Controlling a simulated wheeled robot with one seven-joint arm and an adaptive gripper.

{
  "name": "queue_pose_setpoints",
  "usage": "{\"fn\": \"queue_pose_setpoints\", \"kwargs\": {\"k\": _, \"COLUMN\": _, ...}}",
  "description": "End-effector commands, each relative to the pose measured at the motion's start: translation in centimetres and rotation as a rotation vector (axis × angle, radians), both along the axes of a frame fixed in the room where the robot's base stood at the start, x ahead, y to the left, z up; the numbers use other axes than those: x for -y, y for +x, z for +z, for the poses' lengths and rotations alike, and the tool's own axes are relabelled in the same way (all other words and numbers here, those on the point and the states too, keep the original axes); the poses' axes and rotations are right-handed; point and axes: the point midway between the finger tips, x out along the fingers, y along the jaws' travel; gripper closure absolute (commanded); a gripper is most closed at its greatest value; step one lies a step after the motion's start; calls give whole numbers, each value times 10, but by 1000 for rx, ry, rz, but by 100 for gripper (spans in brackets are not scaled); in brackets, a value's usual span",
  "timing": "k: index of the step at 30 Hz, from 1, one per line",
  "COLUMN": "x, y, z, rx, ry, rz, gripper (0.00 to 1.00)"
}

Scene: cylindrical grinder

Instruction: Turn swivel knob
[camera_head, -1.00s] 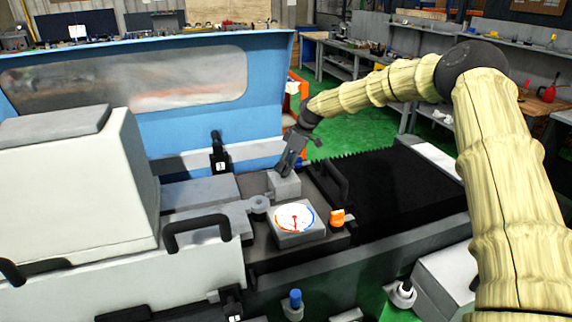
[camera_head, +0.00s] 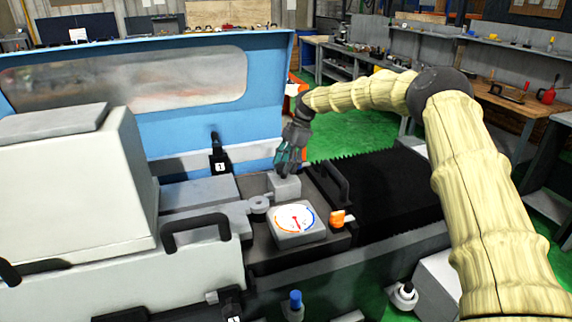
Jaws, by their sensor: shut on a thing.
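My gripper (camera_head: 285,168) points down at the top of a small grey block (camera_head: 286,189) on the machine bed. Its fingers are closed around a small dark knob on top of the block. The fingers hide most of this knob. A square grey dial box (camera_head: 298,236) with a white round face and a red pointer stands just in front of the block, apart from the gripper.
An orange part (camera_head: 337,218) sits right of the dial. A black bar handle (camera_head: 335,184) rises right of the block, before black ribbed bellows (camera_head: 385,185). The blue hood (camera_head: 200,128) stands behind. Another black handle (camera_head: 196,229) is at left.

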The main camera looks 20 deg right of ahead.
Motion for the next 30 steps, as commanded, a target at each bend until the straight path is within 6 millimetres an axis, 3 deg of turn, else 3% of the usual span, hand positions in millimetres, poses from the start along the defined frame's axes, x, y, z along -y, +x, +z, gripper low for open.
{"fn": "queue_pose_setpoints", "kwargs": {"k": 16, "x": 2, "y": 1, "z": 1, "rx": 2, "ry": -2, "rz": 22, "gripper": 70}}
{"fn": "queue_pose_setpoints", "kwargs": {"k": 17, "x": 2, "y": 1, "z": 1, "rx": 2, "ry": -2, "rz": 22, "gripper": 42}}
{"fn": "queue_pose_setpoints", "kwargs": {"k": 20, "x": 2, "y": 1, "z": 1, "rx": 2, "ry": -2, "rz": 22, "gripper": 24}}
{"fn": "queue_pose_setpoints", "kwargs": {"k": 30, "x": 1, "y": 1, "z": 1, "rx": 1, "ry": -1, "rz": 23, "gripper": 24}}
